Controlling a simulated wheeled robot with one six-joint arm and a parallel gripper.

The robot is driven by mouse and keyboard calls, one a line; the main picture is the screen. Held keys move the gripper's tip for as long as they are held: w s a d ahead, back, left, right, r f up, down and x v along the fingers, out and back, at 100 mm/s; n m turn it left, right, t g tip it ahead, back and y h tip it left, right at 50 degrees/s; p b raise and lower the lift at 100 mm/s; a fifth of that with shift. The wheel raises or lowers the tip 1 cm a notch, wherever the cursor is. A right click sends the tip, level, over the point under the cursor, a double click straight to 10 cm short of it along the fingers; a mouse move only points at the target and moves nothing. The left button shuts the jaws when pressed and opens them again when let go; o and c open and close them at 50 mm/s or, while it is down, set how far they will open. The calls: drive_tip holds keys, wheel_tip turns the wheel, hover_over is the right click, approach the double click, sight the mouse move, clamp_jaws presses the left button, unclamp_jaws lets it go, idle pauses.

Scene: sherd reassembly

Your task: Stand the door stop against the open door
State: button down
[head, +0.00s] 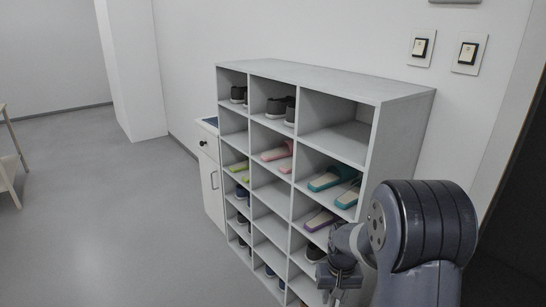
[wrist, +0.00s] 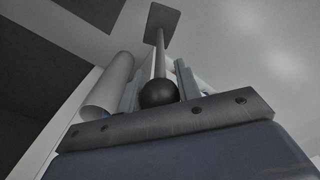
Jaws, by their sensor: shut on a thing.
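My gripper (head: 340,282) hangs low in front of the shoe rack's right side in the head view. In the wrist view its two fingers (wrist: 158,80) are shut on a thin rod with a black ball at the near end and a square plate at the far end. I take this to be the door stop (wrist: 163,25). It is not clearly visible in the head view. A dark panel (head: 520,205) stands at the right edge of the head view beside a pale frame; I cannot tell whether it is the door or an opening.
A grey shoe rack (head: 400,97) with several shoes and sandals stands against the wall, close to my arm. A white cabinet (head: 212,190) is beside it. Two switches (head: 420,47) are on the wall. Open floor (head: 110,220) lies at left. A pale cylinder (wrist: 107,85) shows near my fingers.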

drive_tip(key=r+p, duration=0.3)
drive_tip(key=p, duration=0.1)
drive_tip(key=s+r+p, duration=0.1)
drive_tip(key=r+p, duration=0.2)
drive_tip(key=p, duration=0.2)
drive_tip(key=r+p, duration=0.4)
drive_tip(key=shift+s+p, duration=0.2)
drive_tip(key=shift+p, duration=0.1)
